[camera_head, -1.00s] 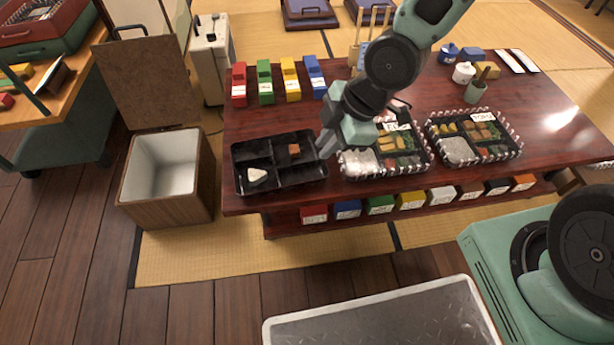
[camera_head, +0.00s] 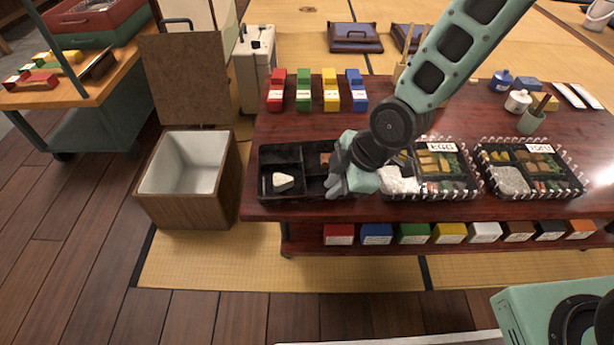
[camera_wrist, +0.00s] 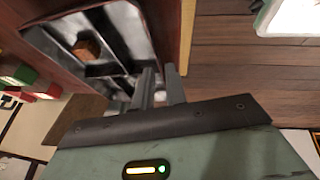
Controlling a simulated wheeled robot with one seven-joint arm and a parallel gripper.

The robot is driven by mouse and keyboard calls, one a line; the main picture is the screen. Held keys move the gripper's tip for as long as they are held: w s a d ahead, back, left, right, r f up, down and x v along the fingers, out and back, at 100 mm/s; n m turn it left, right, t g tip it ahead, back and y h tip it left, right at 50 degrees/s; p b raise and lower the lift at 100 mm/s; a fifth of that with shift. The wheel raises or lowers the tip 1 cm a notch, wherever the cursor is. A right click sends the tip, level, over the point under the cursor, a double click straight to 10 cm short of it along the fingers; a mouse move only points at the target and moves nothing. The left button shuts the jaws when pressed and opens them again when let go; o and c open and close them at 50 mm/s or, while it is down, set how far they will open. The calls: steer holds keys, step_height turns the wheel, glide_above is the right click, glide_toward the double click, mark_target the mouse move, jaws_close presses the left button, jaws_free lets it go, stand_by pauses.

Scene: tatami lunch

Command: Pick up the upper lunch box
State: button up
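A red box with a handle (camera_head: 95,16) rests on top of a dark green box (camera_head: 120,38) on the wooden counter at the upper left. On the low table, an open black divided lunch box (camera_head: 263,180) holds a white triangular piece and a small brown piece. The wrist view shows the fingers (camera_wrist: 160,88) beside the divided box (camera_wrist: 112,18). I cannot tell whether they touch it.
Two filled lunch boxes (camera_head: 432,192) (camera_head: 515,190) stand to the right. Coloured blocks (camera_head: 330,92) line the table's back. An open wooden bin (camera_head: 157,207) stands left of the table. Small boxes (camera_head: 413,233) fill the lower shelf. Wooden floor is clear at the left front.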

steer(key=b+x, duration=0.3)
steer(key=x, duration=0.2)
steer(key=shift+w+b, duration=0.15)
steer(key=shift+b, duration=0.25)
jaws_close()
steer(key=shift+r, duration=0.1)
